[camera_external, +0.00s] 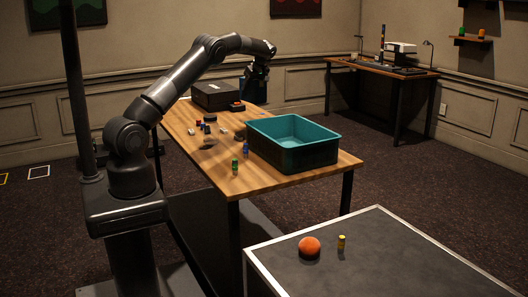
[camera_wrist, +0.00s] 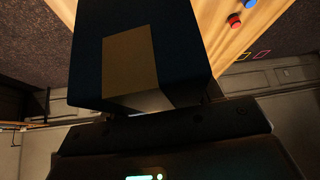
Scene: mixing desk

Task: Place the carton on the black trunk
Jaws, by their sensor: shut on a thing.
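The carton (camera_wrist: 88,60), dark with a tan band, fills the upper middle of the wrist view. My gripper (camera_external: 256,74) is shut on it beyond the far end of the wooden table. In the external view the carton (camera_external: 254,92) looks dark blue and hangs below my gripper. The fingertips are hidden in the wrist view. A black, metal-edged trunk (camera_external: 390,250) stands in the foreground, well apart from the carton.
The wooden table (camera_external: 240,186) bears a teal bin (camera_external: 292,158), a dark box (camera_external: 212,99) near my gripper and several small objects. A side desk (camera_external: 390,70) stands at the back right. The trunk's right side is clear.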

